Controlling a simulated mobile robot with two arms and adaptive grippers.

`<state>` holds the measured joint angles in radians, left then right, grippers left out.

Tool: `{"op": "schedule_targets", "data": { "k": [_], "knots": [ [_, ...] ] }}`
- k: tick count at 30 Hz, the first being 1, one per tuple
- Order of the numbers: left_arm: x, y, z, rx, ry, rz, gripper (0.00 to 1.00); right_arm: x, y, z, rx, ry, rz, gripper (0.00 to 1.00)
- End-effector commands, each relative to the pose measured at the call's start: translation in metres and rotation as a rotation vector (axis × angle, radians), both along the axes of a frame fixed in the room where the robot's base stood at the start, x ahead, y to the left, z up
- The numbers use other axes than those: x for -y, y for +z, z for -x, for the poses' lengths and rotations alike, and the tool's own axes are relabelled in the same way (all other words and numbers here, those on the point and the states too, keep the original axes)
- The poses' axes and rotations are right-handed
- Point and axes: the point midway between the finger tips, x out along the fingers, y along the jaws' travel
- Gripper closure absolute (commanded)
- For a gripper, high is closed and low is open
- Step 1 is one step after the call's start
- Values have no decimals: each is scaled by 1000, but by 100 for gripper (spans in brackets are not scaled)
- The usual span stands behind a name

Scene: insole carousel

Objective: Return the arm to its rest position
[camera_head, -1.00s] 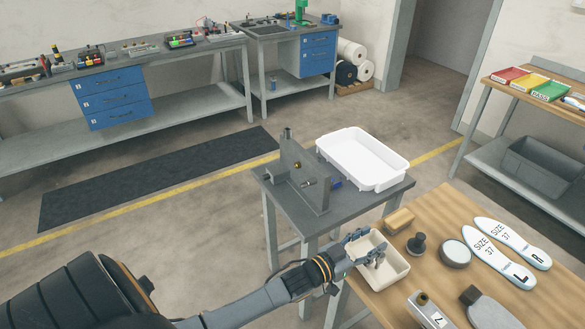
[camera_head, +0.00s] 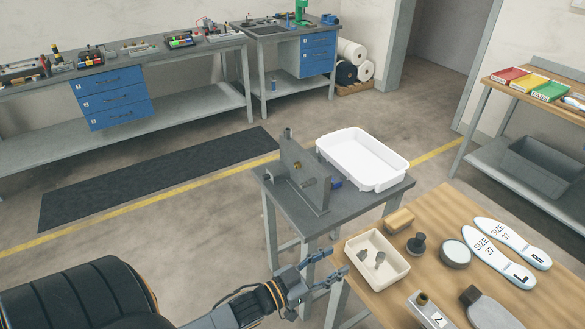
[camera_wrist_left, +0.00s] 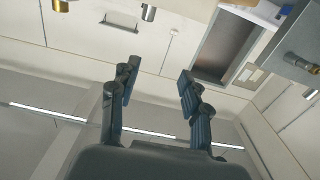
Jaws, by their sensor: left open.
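My left gripper (camera_head: 331,269) is open and empty in the head view. It hangs to the left of the cream tray (camera_head: 399,262), just off the left edge of the wooden table. The tray holds small metal parts (camera_head: 376,259). In the left wrist view the two fingers of my left gripper (camera_wrist_left: 158,88) stand apart with nothing between them, against wall and ceiling. My right gripper is in neither view.
A grey stand (camera_head: 268,181) with an upright metal fixture (camera_head: 302,176) and a white bin (camera_head: 362,184) is beyond the gripper. The wooden table (camera_head: 452,201) carries insoles (camera_head: 513,243), a round tin (camera_head: 455,254) and a wooden block (camera_head: 398,220).

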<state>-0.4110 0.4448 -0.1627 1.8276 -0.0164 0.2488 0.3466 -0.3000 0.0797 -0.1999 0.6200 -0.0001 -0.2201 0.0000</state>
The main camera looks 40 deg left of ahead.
Motion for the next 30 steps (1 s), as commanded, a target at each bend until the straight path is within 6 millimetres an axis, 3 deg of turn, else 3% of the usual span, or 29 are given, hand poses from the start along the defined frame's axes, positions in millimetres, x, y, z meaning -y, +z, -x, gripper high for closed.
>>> {"op": "schedule_targets", "data": {
  "k": [10,14,17,23,26,30],
  "knots": [
    [0,-1,0,-2,1,-1,53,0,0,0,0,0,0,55],
    [-7,-28,0,-53,27,-18,53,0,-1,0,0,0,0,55],
    [-19,-80,6,-157,73,-54,53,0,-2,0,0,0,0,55],
    [-44,-221,51,-470,171,-157,53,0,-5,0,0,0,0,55],
    [-50,-287,91,-635,198,-208,53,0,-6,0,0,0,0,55],
    [-49,-368,163,-874,211,-277,53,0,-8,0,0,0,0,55]
  ]
}}
